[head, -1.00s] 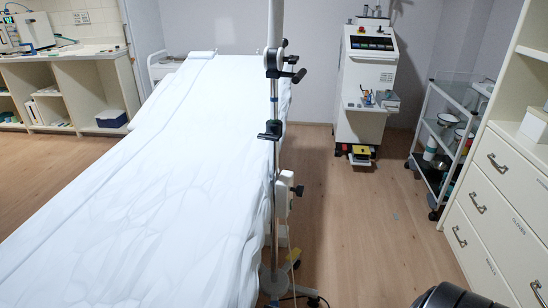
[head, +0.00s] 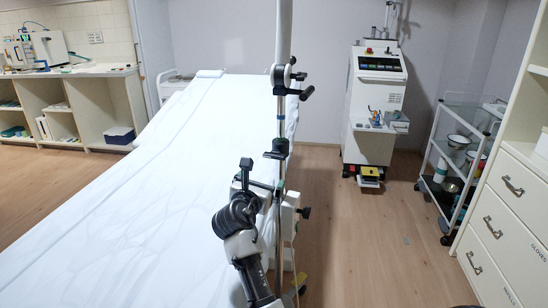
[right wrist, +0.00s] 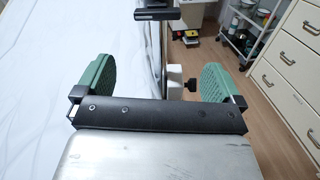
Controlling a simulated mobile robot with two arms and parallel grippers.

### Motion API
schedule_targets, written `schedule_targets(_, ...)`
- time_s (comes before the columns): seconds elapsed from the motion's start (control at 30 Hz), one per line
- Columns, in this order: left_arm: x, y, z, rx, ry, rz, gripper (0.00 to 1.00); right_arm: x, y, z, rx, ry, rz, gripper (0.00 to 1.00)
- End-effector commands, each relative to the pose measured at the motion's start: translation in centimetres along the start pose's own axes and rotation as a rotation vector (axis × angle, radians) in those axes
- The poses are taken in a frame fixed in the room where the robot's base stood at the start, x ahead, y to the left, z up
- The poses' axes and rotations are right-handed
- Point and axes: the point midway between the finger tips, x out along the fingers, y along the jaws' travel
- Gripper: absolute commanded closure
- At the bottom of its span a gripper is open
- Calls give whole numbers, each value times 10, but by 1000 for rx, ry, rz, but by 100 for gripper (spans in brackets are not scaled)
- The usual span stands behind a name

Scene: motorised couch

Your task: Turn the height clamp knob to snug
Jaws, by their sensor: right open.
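A slim metal pole (head: 281,120) stands upright at the couch's right edge. A black clamp with a bar handle (head: 277,154) is on it at mid height; the handle also shows at the top of the right wrist view (right wrist: 155,15). Lower down, a white block (head: 289,214) carries a black knob (head: 305,213), seen side-on in the right wrist view (right wrist: 190,85). I cannot tell which one is the height clamp knob. My right gripper (right wrist: 157,78) is open and empty, its green pads wide apart, with pole and block showing between them. In the head view the right gripper (head: 260,187) is partly hidden by its wrist.
The white-covered couch (head: 190,150) fills the left. A jointed clamp with levers (head: 288,77) sits higher on the pole. A white machine (head: 374,110), a glass trolley (head: 455,160) and drawers (head: 500,210) stand to the right.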

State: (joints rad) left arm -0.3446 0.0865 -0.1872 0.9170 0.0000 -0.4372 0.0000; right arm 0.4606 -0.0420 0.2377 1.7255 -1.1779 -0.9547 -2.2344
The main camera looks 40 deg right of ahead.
Motion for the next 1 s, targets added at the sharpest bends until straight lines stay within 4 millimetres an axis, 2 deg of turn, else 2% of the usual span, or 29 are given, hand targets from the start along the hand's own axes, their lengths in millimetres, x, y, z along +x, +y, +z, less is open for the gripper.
schedule_targets(0.1, 0, 0, 0, 0, 0, 0, 57, 7, 7, 14, -100, -35, -12, 2)
schedule_targets(0.27, 0, 0, -4, -1, 4, 0, 57, 22, 8, 18, -133, -46, -17, 2)
schedule_targets(0.7, -9, -1, -31, -4, 20, -1, 57, 99, 6, 20, -128, -43, -17, 2)
schedule_targets(0.83, -12, -1, -36, -5, 22, -2, 57, 111, 6, 20, -128, -43, -15, 2)
schedule_targets(1.0, -14, -1, -38, -5, 22, -2, 57, 116, 6, 21, -127, -42, -15, 2)
